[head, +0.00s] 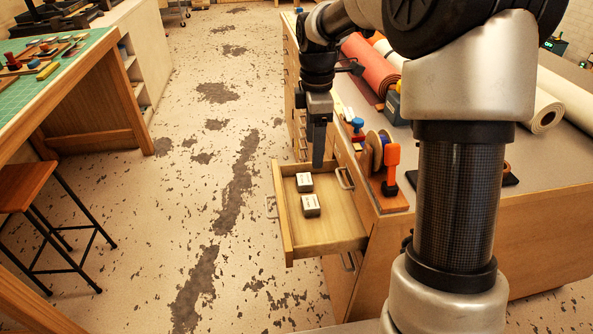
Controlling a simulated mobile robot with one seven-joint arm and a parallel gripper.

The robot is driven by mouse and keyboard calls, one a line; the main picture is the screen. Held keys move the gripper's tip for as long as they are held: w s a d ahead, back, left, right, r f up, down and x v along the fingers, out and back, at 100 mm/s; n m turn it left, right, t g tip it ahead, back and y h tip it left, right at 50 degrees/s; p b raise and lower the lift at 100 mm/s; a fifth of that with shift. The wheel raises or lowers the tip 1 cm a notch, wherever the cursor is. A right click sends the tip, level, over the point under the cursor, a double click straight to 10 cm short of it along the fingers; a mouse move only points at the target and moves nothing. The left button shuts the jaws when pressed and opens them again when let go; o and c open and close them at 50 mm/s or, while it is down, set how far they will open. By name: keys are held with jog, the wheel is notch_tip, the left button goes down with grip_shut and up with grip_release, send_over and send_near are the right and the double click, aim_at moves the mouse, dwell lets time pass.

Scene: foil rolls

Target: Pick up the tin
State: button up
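Two small tins with white labelled tops and darker sides lie in an open wooden drawer (345,235). The farther tin (304,182) and the nearer tin (311,206) stand a little apart. I cannot tell which one the task means. My gripper (318,163) points down over the far part of the drawer, to the right of and beyond the farther tin. It appears apart from both tins. Its fingers overlap in this view, so their opening is hidden. No held thing shows.
The drawer sticks out from a wooden cabinet. The drawer's near right part is bare. A stool (28,185) and a workbench (100,85) stand left, with open floor between.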

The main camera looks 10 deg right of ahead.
jog(key=b, duration=0.4)
send_over(311, 202)
jog(key=shift+n, duration=0.3)
jog(key=f, duration=1.3)
jog(key=shift+w+d+f, duration=0.1)
jog(key=shift+w+f, duration=0.2)
jog(key=shift+f, duration=0.1)
jog(key=f+b, duration=0.1)
jog(key=f, duration=0.4)
jog(key=shift+s+f+b, duration=0.15)
jog(key=shift+s+b, duration=0.05)
jog(key=shift+b, duration=0.1)
jog(key=c, duration=1.2)
